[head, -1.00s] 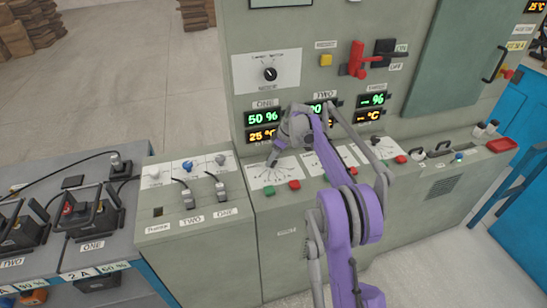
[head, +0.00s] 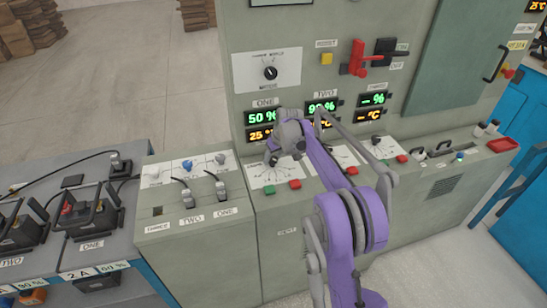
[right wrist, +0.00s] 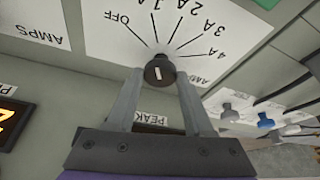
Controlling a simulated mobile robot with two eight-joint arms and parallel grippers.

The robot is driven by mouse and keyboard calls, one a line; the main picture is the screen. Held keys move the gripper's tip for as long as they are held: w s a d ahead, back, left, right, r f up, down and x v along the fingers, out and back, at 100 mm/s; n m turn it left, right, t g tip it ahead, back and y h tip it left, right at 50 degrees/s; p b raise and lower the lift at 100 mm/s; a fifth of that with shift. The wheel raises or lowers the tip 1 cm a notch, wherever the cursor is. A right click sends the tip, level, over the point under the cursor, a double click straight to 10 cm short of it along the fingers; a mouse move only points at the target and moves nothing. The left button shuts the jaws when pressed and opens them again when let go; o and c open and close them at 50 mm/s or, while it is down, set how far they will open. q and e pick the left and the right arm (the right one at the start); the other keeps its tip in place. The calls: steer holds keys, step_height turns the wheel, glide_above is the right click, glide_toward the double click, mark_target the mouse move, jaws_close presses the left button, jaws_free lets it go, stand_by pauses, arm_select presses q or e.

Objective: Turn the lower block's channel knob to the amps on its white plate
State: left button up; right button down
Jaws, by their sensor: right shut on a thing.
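My right gripper (head: 271,158) is at the leftmost dial plate (head: 262,180) of the sloping desk, under the ONE display (head: 262,117), which reads 50 %. In the right wrist view its two fingers are shut on the sides of a round black knob (right wrist: 160,70) with a white mark. The dial around it shows OFF and several amp marks, upside down; which line the mark meets is unclear. A battery block (head: 90,220) labelled ONE stands at left, with a white plate (head: 78,275) reading 2 A before it. My left gripper is not in view.
Green (head: 267,190) and red (head: 295,184) buttons sit just below the dial. More dials lie to the right. Block TWO (head: 15,230) stands at far left; its display (head: 322,106) reads about 90 %.

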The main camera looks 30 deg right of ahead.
steer(key=m+h, duration=0.1)
steer(key=m, duration=0.2)
steer(key=m+h, duration=0.1)
steer(key=m, duration=0.1)
steer(key=shift+a+m+g, duration=0.15)
steer(key=shift+m+g, duration=0.15)
steer(key=shift+m, duration=0.1)
stand_by(0.4)
steer(key=shift+c, duration=1.5)
jaws_free()
steer(key=shift+r, duration=0.1)
steer(key=v, duration=1)
steer(key=shift+a+r, duration=0.25)
steer(key=shift+r, duration=0.05)
steer(key=shift+s, duration=0.1)
